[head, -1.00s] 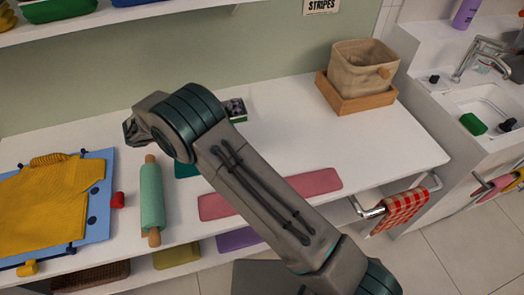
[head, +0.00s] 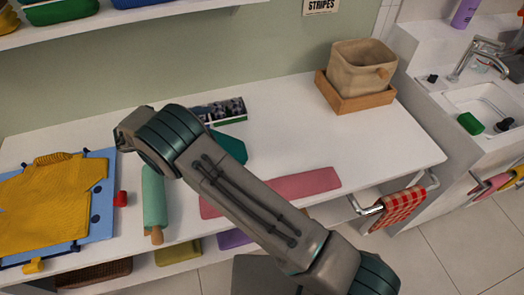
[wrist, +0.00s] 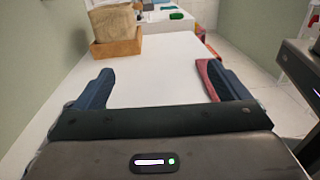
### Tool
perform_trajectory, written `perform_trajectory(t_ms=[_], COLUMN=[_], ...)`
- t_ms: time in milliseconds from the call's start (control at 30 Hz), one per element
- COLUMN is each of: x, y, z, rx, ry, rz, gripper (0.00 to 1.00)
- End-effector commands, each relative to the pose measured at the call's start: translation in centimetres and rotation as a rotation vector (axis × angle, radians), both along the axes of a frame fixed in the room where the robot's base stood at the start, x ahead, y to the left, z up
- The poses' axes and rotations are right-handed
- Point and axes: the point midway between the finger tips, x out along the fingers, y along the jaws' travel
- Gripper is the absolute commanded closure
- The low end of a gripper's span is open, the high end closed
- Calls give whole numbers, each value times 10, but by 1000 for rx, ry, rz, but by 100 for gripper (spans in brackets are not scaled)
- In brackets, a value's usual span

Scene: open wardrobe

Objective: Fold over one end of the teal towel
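The teal towel (head: 230,145) lies flat on the white worktop, left of centre. Only part of it shows; my arm covers the rest in the head view. It cannot be made out in the wrist view.
A pink cloth strip (head: 305,184) lies along the front edge. A patterned box (head: 222,110) is behind the towel. A green roller with wooden ends (head: 154,197) and a yellow garment on a blue board (head: 98,215) are left. A beige basket (head: 358,68) stands back right. The right-middle worktop is clear.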

Motion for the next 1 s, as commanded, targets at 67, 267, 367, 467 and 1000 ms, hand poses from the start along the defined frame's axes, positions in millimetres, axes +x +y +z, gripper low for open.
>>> perform_trajectory(t_ms=[67, 267, 367, 467, 1000], x=[0, 0, 0, 0, 0], y=[0, 0, 0, 0, 0], z=[0, 0, 0, 3, 56], rx=[0, 0, -1, 0, -1], ry=[0, 0, 0, 0, -1], rz=[0, 0, 0, 0, 0], gripper=[5, 5, 5, 5, 5])
